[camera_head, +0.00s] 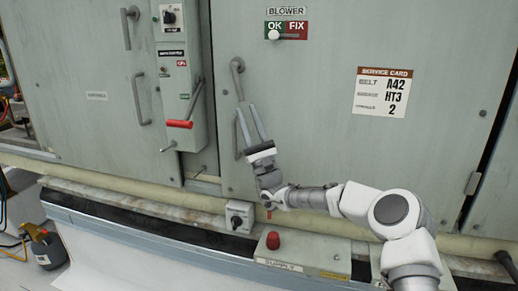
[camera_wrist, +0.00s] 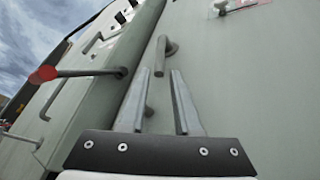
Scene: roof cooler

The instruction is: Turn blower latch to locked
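The blower latch (camera_head: 238,72) is a grey lever on the blower door (camera_head: 310,140), hanging down from a round pivot near the door's left edge. It also shows in the wrist view (camera_wrist: 161,55), pointing down. My gripper (camera_head: 246,107) is open, just below the latch, with its two long fingers pointing up. In the wrist view, the latch's lower end appears between or just beyond the open fingertips (camera_wrist: 158,73). I cannot tell whether they touch it. A grey pull handle (camera_head: 235,138) on the door lies behind the fingers, partly hidden.
Left of the door is a switch box with a red-handled lever (camera_head: 180,124), which sticks out in the wrist view (camera_wrist: 75,73). A BLOWER label and OK/FIX slider (camera_head: 286,31) sit above right. A service card (camera_head: 382,91) is at right. A red button box (camera_head: 273,242) stands below.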

